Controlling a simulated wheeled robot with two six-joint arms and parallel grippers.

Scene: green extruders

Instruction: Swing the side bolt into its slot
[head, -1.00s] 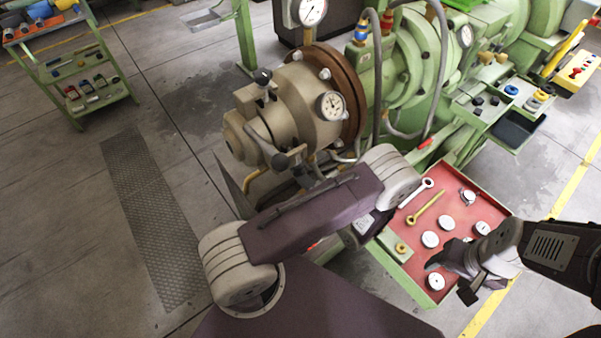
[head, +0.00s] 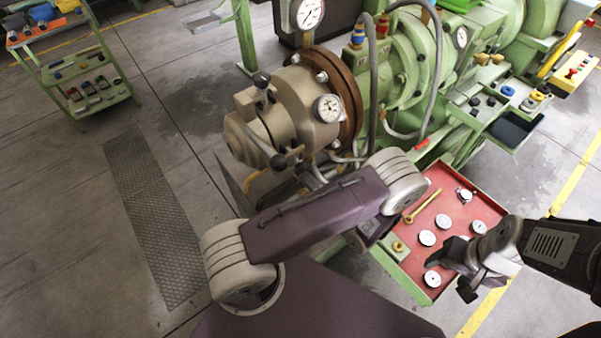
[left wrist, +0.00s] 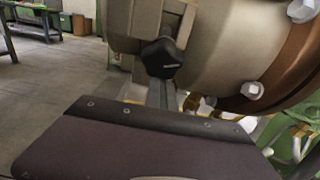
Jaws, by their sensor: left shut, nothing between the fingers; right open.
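The brown-grey extruder head (head: 285,105) has swing bolts with black knobs. The upper knob (head: 262,79) stands at its top, and the lower side bolt's knob (head: 279,161) is at its near lower side. In the left wrist view a black bolt knob (left wrist: 162,58) is close, in front of the head. My left gripper (left wrist: 160,92) shows there as narrow shut grey fingers pointing at this knob, with nothing held; I cannot tell whether they touch. In the head view my left arm hides this gripper. My right gripper (head: 460,272) is open and empty over the red tray's near edge.
The red tray (head: 445,215) holds several round gauges and a yellow tool (head: 423,206). Pressure gauges (head: 328,107) and hoses (head: 374,70) stick out around the extruder head. A green cart (head: 85,85) stands far left. The floor between is clear.

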